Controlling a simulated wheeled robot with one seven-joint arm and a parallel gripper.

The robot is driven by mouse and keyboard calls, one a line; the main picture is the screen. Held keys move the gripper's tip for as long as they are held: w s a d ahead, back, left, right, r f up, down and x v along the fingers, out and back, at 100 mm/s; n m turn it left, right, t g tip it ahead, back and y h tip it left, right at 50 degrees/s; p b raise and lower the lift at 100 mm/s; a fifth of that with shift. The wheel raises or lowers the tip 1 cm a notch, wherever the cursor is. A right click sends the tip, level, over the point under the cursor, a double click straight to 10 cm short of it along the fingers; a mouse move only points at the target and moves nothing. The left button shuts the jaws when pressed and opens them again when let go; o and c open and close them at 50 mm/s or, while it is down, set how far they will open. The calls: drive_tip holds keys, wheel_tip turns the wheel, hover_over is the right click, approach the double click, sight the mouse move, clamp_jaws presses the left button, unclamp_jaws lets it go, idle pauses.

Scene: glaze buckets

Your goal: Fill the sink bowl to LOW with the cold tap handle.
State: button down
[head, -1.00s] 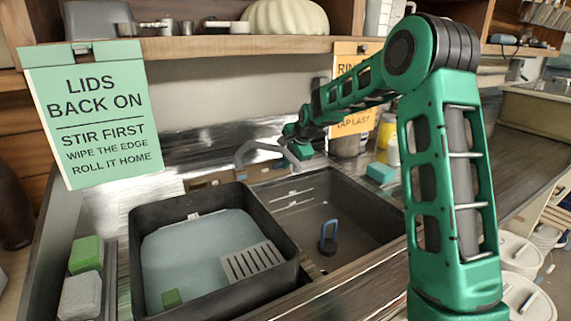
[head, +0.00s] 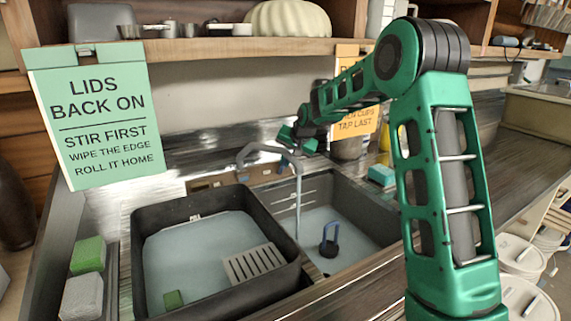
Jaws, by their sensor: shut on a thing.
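The sink bowl (head: 350,203) is the grey basin right of centre, with pale level lines on its back wall; I cannot read their labels. Pale water (head: 318,222) covers its floor. A dark plug with a blue loop handle (head: 329,240) stands in it. The grey curved tap spout (head: 262,148) reaches over the bowl, and a thin stream (head: 298,205) falls from it. My gripper (head: 299,142) is behind the spout at the back of the sink, shut on what seems to be the cold tap handle, which my gripper hides.
A black tub (head: 150,245) of bluish water, with a grey slotted rack (head: 253,264), stands left of the bowl. Green (head: 88,253) and grey (head: 82,296) blocks lie at far left. A teal sponge (head: 381,175) is right of the bowl. A shelf (head: 210,46) runs above, with hanging signs (head: 98,120).

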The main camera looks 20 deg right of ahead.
drive_tip(key=shift+n, duration=0.6)
drive_tip(key=c, duration=1.8)
unclamp_jaws()
drive_tip(key=shift+r, duration=0.1)
drive_tip(key=v, duration=1)
drive_tip(key=shift+s+r, duration=0.15)
drive_tip(key=shift+r, duration=0.1)
